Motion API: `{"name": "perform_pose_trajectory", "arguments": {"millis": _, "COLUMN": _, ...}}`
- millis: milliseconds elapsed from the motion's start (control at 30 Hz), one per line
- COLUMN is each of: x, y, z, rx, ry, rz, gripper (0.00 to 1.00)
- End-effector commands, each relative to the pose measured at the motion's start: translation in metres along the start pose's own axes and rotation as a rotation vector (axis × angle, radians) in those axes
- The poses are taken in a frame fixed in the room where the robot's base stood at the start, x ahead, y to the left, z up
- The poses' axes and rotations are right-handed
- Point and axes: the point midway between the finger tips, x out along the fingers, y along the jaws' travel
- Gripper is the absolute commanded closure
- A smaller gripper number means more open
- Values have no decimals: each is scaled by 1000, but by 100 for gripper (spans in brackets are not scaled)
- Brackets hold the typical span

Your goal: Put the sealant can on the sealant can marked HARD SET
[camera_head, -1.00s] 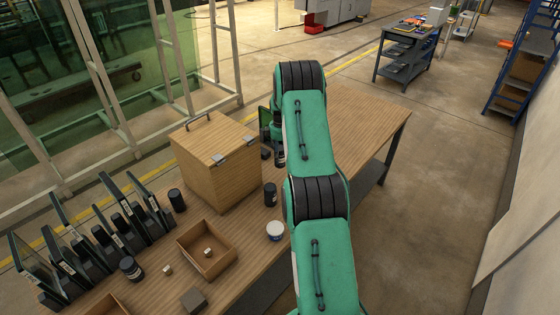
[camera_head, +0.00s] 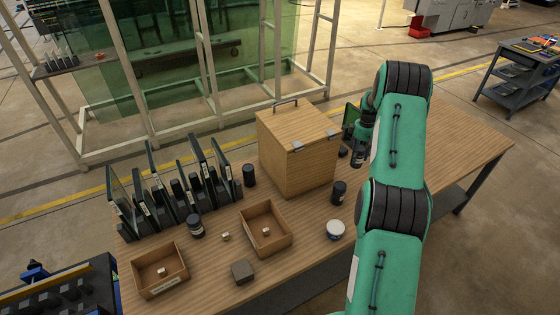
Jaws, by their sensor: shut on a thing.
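My gripper (camera_head: 358,153) is beside the right side of the wooden box, above the table and partly hidden by my own arm. It is shut on a small dark thing, apparently a can, whose label I cannot read. Dark cans stand on the table: one (camera_head: 339,192) in front of the box, one (camera_head: 249,175) at its left, and one with a pale label (camera_head: 196,226) near the panel rack. Another dark round thing (camera_head: 343,151) shows just left of my gripper. I cannot read which can is marked HARD SET.
The wooden box (camera_head: 298,150) with a handle stands mid-table. A white-lidded tub (camera_head: 335,230), two open trays (camera_head: 283,243) (camera_head: 183,278), a grey block (camera_head: 242,271) and a rack of dark panels (camera_head: 150,205) are in front and left. The table's far right (camera_head: 462,132) is clear.

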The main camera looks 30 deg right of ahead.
Motion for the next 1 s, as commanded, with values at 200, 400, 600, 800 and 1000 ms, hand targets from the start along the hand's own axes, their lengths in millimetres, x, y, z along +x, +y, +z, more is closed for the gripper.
{"name": "perform_pose_trajectory", "arguments": {"millis": 200, "x": -19, "y": 2, "z": -1, "rx": 0, "ry": 2, "rz": 4, "gripper": 96}}
{"name": "perform_pose_trajectory", "arguments": {"millis": 400, "x": -59, "y": 2, "z": -1, "rx": 0, "ry": 3, "rz": 5, "gripper": 96}}
{"name": "perform_pose_trajectory", "arguments": {"millis": 600, "x": -128, "y": 2, "z": -1, "rx": 0, "ry": 4, "rz": 7, "gripper": 96}}
{"name": "perform_pose_trajectory", "arguments": {"millis": 800, "x": -187, "y": 1, "z": 0, "rx": 0, "ry": 2, "rz": 4, "gripper": 96}}
{"name": "perform_pose_trajectory", "arguments": {"millis": 1000, "x": -230, "y": 1, "z": 0, "rx": 0, "ry": 2, "rz": 4, "gripper": 96}}
